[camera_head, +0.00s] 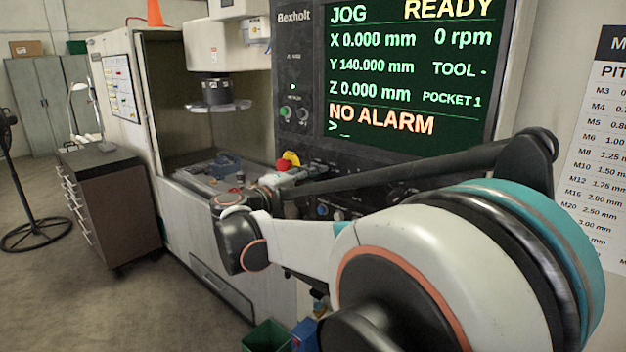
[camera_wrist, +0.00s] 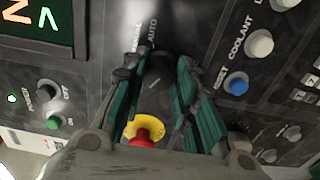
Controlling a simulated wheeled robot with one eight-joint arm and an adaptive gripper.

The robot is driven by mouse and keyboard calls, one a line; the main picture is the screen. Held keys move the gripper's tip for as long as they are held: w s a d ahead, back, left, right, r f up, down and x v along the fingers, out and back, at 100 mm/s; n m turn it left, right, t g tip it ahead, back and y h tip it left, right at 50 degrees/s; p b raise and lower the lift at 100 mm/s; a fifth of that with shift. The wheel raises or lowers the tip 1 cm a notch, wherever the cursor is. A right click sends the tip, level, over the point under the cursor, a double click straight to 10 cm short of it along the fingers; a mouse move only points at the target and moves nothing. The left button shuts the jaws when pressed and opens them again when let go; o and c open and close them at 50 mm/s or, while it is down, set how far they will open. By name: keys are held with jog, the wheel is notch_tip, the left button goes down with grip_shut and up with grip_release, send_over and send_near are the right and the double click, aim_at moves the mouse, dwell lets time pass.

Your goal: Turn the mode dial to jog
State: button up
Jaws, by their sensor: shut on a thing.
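My gripper (camera_wrist: 160,72) is shut on the mode dial (camera_wrist: 159,63) on the machine's control panel, in the wrist view. Its teal-and-black fingers stand on either side of the dial and hide most of it. The printed word AUTO and another label partly cut by glare show just beyond the fingertips. I cannot read the dial's pointer. In the head view the screen (camera_head: 408,65) reads JOG, READY and NO ALARM. My arm hides the dial there.
A red emergency stop button (camera_wrist: 143,138) with a yellow collar lies below the fingers in the wrist view. A blue button (camera_wrist: 236,84) and a white coolant button (camera_wrist: 259,44) are at the right.

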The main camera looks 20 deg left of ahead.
jog(key=o, duration=1.1)
jog(key=v, duration=1.2)
